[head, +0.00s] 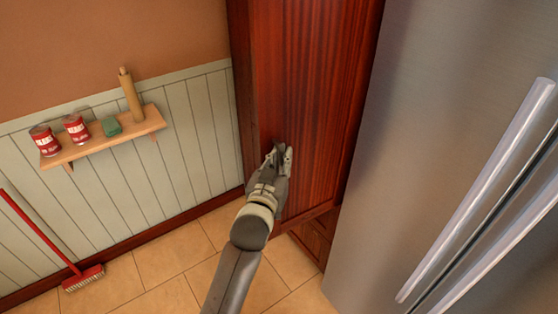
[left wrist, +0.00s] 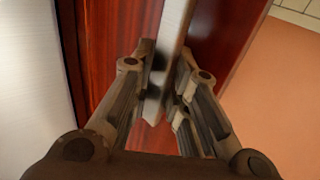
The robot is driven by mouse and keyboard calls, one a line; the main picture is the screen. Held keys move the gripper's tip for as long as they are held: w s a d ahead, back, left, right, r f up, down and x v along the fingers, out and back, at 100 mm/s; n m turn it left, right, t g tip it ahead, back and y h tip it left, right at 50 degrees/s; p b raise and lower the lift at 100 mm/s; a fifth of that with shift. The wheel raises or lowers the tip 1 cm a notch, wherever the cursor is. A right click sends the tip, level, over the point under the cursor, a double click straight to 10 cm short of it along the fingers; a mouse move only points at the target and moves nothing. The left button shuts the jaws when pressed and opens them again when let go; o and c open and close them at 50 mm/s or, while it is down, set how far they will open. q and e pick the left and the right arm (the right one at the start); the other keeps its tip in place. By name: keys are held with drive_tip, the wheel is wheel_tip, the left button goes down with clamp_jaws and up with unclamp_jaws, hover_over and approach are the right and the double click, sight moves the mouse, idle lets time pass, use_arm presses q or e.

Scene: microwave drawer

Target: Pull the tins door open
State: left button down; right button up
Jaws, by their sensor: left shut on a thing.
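The tall dark red wooden door (head: 318,85) fills the upper middle of the head view, left of the fridge. In the left wrist view the door (left wrist: 118,50) stands behind a pale metal bar handle (left wrist: 174,32). My left gripper (head: 279,157) reaches up to the lower part of the door. In the left wrist view its fingers (left wrist: 160,75) are on both sides of the handle and shut on it. In the head view the gripper hides most of the handle. I cannot tell whether the door is slightly ajar. My right gripper is not in view.
The steel fridge (head: 430,110) with long bar handles stands close on the right. A wall shelf (head: 105,142) on the left holds two red tins (head: 76,130), a green item and a rolling pin. A red broom (head: 83,277) leans below. Tiled floor (head: 165,268) is clear left of my arm.

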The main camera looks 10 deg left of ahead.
use_arm(q)
drive_tip(key=shift+r, duration=0.2)
drive_tip(key=c, duration=1.4)
unclamp_jaws()
drive_tip(key=shift+d, duration=0.15)
drive_tip(key=shift+f, duration=0.2)
drive_tip(key=shift+s, duration=0.55)
drive_tip(key=s, duration=0.7)
drive_tip(key=s+a, duration=0.1)
drive_tip(key=s, duration=0.2)
drive_tip(key=shift+s, duration=0.4)
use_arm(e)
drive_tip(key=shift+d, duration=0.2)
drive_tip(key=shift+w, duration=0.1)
